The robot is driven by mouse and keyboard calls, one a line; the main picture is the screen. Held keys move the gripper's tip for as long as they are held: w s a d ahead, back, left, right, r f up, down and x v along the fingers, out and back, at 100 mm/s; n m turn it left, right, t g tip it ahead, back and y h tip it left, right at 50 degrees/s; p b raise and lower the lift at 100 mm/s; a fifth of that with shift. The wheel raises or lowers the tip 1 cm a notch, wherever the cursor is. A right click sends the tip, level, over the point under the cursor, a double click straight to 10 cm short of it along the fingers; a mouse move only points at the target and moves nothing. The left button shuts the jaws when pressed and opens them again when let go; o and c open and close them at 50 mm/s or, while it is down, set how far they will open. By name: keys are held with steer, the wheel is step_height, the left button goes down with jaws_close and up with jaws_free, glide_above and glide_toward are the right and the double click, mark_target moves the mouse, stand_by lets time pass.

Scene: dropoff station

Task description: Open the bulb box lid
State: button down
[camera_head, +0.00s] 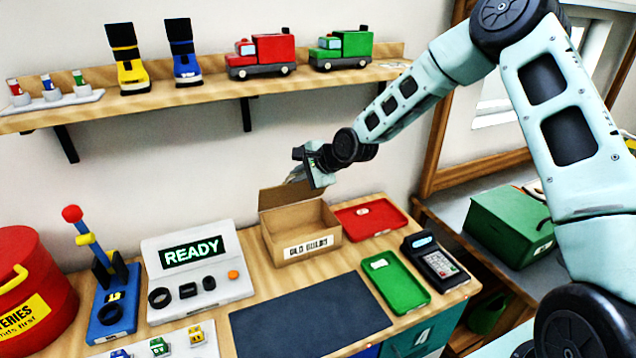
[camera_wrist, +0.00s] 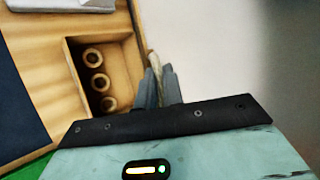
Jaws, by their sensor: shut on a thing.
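The bulb box (camera_head: 303,243), an open cardboard box labelled "OLD BULBS", stands on the workbench. Its lid (camera_head: 283,195) is raised along the back left side, and the inside is exposed. My gripper (camera_head: 298,174) is above the box at the lid's upper edge. In the wrist view my gripper (camera_wrist: 158,82) is shut on the lid (camera_wrist: 155,66), seen edge-on between the fingers. The box (camera_wrist: 103,40) also shows there, with three round ring-like items inside. The exact grip on the lid is partly hidden by the fingers.
A red tray (camera_head: 370,221) and a green tray (camera_head: 395,283) lie right of the box, with a card terminal (camera_head: 434,262) beyond. A "READY" console (camera_head: 197,270) stands left. A dark mat (camera_head: 310,318) lies in front. A shelf (camera_head: 215,90) with toys runs above.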

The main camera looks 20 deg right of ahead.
steer(key=w+r+g, duration=0.1)
steer(key=w+r, duration=0.1)
steer(key=w, duration=0.5)
steer(key=shift+w+p, duration=0.2)
steer(key=shift+p, duration=0.25)
steer(key=shift+a, duration=0.1)
steer(key=c, duration=1.5)
jaws_free()
steer(key=shift+c, duration=0.2)
steer(key=shift+r, duration=0.1)
steer(key=b+v, duration=0.4)
steer(key=v, duration=0.8)
